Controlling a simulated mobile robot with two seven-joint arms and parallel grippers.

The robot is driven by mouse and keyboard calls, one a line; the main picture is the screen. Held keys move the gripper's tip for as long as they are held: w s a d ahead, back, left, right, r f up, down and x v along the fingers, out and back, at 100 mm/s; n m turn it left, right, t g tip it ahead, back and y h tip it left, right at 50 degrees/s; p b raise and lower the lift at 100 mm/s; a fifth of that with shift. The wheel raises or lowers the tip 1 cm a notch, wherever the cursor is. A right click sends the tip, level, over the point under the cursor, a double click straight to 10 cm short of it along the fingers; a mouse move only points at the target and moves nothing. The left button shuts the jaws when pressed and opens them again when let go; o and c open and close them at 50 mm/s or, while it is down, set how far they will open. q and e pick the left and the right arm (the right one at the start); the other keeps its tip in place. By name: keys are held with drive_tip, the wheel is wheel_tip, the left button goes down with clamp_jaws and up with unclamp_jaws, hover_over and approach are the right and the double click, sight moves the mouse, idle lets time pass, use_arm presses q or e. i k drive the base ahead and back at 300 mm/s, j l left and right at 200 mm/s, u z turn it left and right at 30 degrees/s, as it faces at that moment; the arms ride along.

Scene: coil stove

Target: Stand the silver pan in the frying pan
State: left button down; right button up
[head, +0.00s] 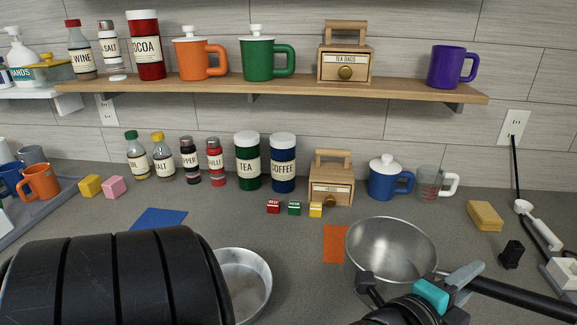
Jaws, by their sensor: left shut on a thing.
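The silver pan (392,232) is a deep, shiny metal pan at the lower right of centre, upright and empty, its black handle (525,297) running off to the right. My left gripper (413,293), at the bottom edge, is shut on the silver pan near its handle side; the exact contact is partly hidden. I cannot tell whether the pan touches the counter. A shallow metal pan, seemingly the frying pan (250,280), lies to the left, apart from the silver pan. A large black arm link of mine hides its left part. My right gripper is not in view.
An orange mat (333,244) shows beside the silver pan, and a blue mat (158,218) lies farther left. Small red, green and yellow boxes (294,208) stand behind. Jars, a tea box (331,188) and mugs line the wall. A sponge (485,215) lies right.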

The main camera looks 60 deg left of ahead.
sight(269, 287)
drive_tip(key=u, duration=0.95)
